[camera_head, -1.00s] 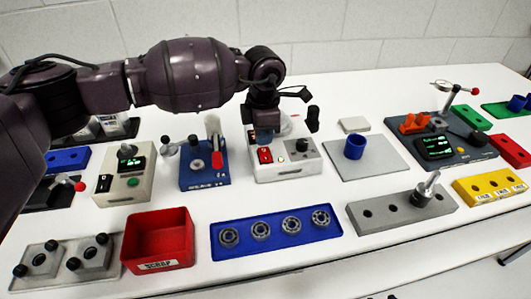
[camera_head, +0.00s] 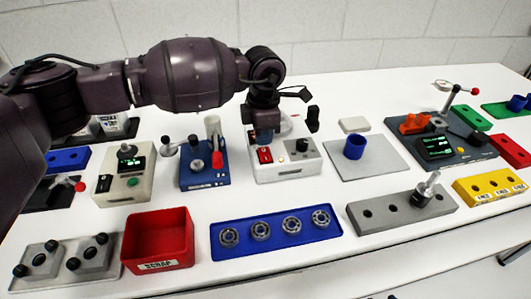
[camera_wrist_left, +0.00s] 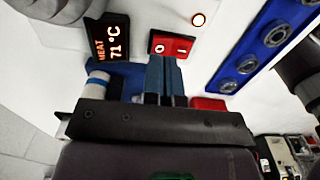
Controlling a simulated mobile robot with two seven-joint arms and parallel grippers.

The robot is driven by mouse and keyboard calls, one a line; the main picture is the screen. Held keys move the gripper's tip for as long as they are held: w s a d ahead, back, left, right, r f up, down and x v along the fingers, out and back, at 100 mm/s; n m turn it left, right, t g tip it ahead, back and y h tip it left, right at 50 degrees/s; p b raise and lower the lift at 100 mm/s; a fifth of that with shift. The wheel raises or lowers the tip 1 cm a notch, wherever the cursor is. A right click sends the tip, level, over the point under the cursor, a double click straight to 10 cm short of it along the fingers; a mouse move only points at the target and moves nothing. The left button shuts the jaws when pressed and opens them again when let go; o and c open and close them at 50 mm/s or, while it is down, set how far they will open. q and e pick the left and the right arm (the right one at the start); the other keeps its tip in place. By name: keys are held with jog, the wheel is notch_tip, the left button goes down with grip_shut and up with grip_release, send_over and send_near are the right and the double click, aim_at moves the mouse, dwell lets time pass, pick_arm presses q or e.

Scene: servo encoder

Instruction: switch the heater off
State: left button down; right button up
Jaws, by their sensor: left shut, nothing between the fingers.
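The heater (camera_head: 288,171) is a white box behind the blue bearing tray, with a black knob on top. Its red rocker switch (camera_head: 265,155) also shows in the left wrist view (camera_wrist_left: 158,44), marked 0 and I. My left gripper (camera_head: 264,136) points down over the heater. Its blue fingers (camera_wrist_left: 165,72) are shut and empty, with their tips right at the switch's near edge. I cannot tell whether they touch it. My right gripper is out of view.
A blue fixture (camera_head: 204,180) with upright posts stands left of the heater. A grey plate with a blue cup (camera_head: 355,147) lies to its right. The blue bearing tray (camera_head: 277,249) and red scrap bin (camera_head: 157,266) are in front. Bare table lies between heater and tray.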

aim_at(264, 150)
pick_arm(q)
jog(key=shift+f+b, duration=0.35)
jog(key=shift+f, duration=0.95)
dwell(1.4)
jog(key=shift+r, duration=0.1)
jog(key=shift+r+p, duration=1.4)
jog(key=shift+r, duration=2.1)
jog(key=shift+s+f, duration=0.1)
